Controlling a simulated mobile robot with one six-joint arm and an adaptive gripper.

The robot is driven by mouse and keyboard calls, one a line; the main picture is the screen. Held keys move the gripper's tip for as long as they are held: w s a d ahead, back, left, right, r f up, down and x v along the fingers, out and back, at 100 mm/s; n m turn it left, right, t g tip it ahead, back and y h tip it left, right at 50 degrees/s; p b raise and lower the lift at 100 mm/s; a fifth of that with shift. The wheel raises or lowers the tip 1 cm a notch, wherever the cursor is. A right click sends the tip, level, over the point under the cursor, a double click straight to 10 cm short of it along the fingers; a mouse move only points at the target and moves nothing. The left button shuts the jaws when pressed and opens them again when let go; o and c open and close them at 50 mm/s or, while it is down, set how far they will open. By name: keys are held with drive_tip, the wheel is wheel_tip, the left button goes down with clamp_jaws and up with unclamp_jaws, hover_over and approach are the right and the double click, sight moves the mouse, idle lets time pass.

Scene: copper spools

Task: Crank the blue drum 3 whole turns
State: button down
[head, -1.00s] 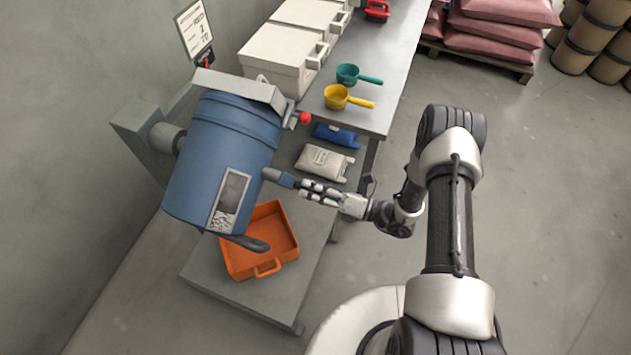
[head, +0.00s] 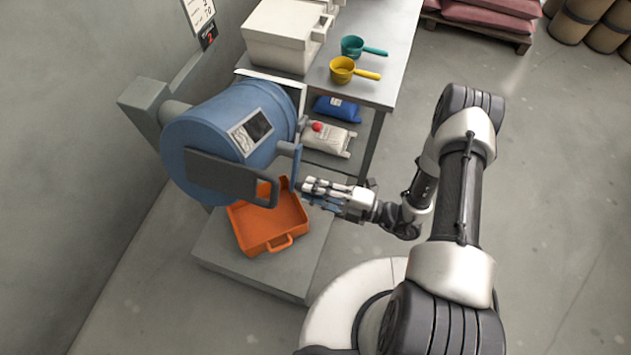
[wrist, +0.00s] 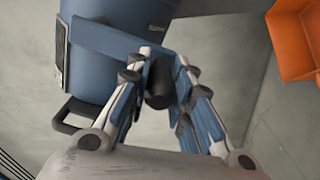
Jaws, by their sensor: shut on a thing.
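The blue drum (head: 200,115) hangs on a grey bracket at the left in the head view, its window panel (head: 256,130) facing up and a dark handle-like plate (head: 225,177) on its near side. The blue crank arm (head: 297,170) reaches down from the drum's right end. My gripper (head: 306,188) is at the crank's lower end, shut on the crank handle. In the wrist view the dark handle (wrist: 158,85) sits between the fingers, beside the blue drum (wrist: 92,90). The fingers partly hide the handle.
An orange tray (head: 265,243) stands on a grey platform (head: 250,273) below the drum. A bench with teal (head: 353,47) and yellow scoops (head: 342,70) and a pale bin (head: 275,48) is behind. A small black display (head: 208,38) shows a red digit, seemingly 2.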

drive_tip(key=s+r+m+p, duration=0.2)
drive_tip(key=r+m+p, duration=0.2)
drive_tip(key=r+m, duration=0.2)
drive_tip(key=s+a+r+m+p, duration=0.1)
drive_tip(key=r+m+p, duration=0.4)
drive_tip(key=m, duration=0.6)
drive_tip(key=shift+s+a+r, duration=0.25)
drive_tip(key=shift+s+r, duration=0.25)
drive_tip(key=shift+r, duration=0.55)
drive_tip(key=shift+m, duration=0.3)
drive_tip(key=c, duration=1.4)
unclamp_jaws()
drive_tip(key=shift+o, duration=0.2)
drive_tip(key=shift+d, duration=0.1)
drive_tip(key=v, duration=0.7)
drive_tip(key=shift+s+d, duration=0.15)
